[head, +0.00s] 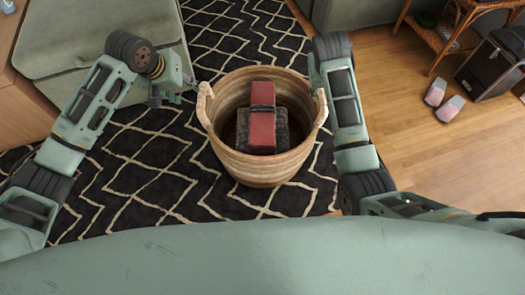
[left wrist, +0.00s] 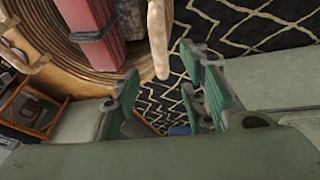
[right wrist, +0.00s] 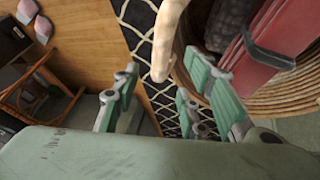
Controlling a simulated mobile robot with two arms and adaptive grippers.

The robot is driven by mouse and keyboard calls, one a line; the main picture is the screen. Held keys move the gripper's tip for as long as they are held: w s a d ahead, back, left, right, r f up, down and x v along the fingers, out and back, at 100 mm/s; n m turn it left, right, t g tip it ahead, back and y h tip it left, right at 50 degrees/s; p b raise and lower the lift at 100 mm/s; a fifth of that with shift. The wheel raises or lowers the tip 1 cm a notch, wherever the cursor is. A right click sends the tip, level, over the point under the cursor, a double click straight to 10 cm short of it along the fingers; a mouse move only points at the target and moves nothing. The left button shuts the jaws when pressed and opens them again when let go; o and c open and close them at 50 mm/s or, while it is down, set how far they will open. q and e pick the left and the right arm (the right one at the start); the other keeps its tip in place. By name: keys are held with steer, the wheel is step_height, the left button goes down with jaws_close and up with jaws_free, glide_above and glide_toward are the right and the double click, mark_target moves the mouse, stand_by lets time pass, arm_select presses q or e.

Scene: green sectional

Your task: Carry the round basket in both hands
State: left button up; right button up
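The round woven basket (head: 277,168) stands upright on the dark patterned rug, with a red block-like item strapped in grey (head: 262,130) inside it. Its left handle (head: 205,100) also shows in the left wrist view (left wrist: 157,36). Its right handle (head: 321,108) also shows in the right wrist view (right wrist: 167,40). My left gripper (head: 188,86) is beside the left handle; its fingers are apart, with the handle's end between them in the left wrist view. My right gripper, partly hidden behind its arm in the head view, is open at the right handle in the right wrist view (right wrist: 160,88). Neither visibly clamps.
A green sofa (head: 70,35) stands at the back left. A wicker side table (head: 448,38), a dark box (head: 490,68) and pink slippers (head: 442,100) are on the wood floor at right. Bare rug (head: 140,170) lies left of the basket.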

steer(key=v, duration=0.3)
steer(key=shift+s+r, duration=0.1)
steer(key=shift+r, duration=0.05)
stand_by(0.4)
